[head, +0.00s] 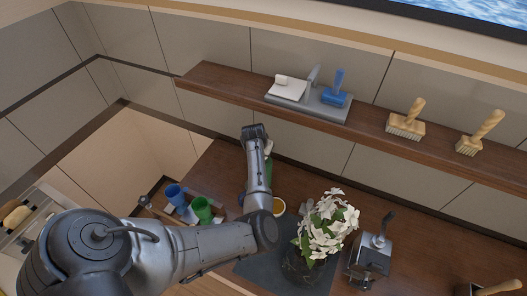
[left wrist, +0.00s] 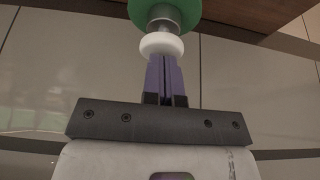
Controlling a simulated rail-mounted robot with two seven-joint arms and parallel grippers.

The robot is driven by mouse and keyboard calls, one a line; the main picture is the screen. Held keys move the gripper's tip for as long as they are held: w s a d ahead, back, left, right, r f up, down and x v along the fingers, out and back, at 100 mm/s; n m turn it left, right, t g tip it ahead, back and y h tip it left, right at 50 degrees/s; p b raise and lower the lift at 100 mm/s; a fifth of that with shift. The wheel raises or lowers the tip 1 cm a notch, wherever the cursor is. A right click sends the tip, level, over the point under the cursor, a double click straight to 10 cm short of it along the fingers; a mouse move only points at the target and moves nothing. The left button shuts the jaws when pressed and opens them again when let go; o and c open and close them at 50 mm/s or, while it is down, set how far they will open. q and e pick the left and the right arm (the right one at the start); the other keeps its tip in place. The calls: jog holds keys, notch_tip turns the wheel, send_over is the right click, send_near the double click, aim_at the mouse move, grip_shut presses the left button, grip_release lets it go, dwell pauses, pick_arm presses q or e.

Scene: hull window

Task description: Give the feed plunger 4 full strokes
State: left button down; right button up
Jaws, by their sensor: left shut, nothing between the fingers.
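In the left wrist view the feed plunger shows as a white round knob (left wrist: 162,44) on a short metal rod (left wrist: 164,26), which runs into a green body (left wrist: 165,8) at the top edge. My left gripper (left wrist: 164,58) has its purple fingers shut with nothing between them. Their tips are right at the knob; I cannot tell whether they touch it. In the head view my left arm reaches over the counter and hides the gripper and most of the plunger; a sliver of green (head: 268,147) shows beside the wrist. My right gripper is not in view.
A vase of white flowers (head: 328,225) and a metal device (head: 370,258) stand right of my arm. Blue (head: 175,194) and green (head: 202,208) cups stand left. The shelf (head: 370,128) above holds a grey tray and brushes.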

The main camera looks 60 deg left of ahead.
pick_arm(q)
jog(key=shift+r+p, duration=0.4)
jog(key=shift+r, duration=1.25)
jog(key=shift+f, duration=0.25)
jog(key=shift+f+b, duration=0.55)
jog(key=shift+f, duration=0.8)
jog(key=shift+p, duration=0.35)
jog(key=shift+r, duration=1.6)
jog(key=shift+f, duration=0.3)
